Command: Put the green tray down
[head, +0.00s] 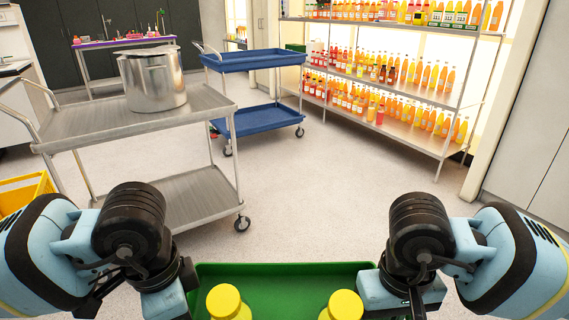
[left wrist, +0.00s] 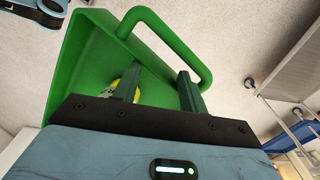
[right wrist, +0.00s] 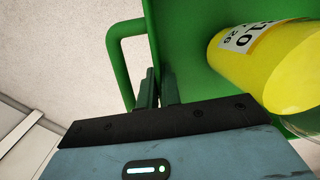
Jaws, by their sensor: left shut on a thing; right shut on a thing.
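The green tray (head: 280,278) is at the bottom of the head view, held in front of me between my two arms, its near part cut off by the frame. Two yellow-topped containers (head: 226,301) (head: 343,304) stand in it. My left gripper (left wrist: 160,78) is shut on the tray's left side by its looped handle (left wrist: 178,42). My right gripper (right wrist: 159,75) is shut on the tray's right side by the other handle (right wrist: 116,70). A yellow container with a white label (right wrist: 262,62) shows large in the right wrist view. Both sets of fingertips are hidden in the head view.
A grey metal cart (head: 85,122) with a large steel pot (head: 153,82) stands ahead left. A blue cart (head: 256,62) is behind it. Shelves of juice bottles (head: 390,80) line the right. A yellow crate (head: 25,192) is at far left. The floor ahead (head: 305,185) is clear.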

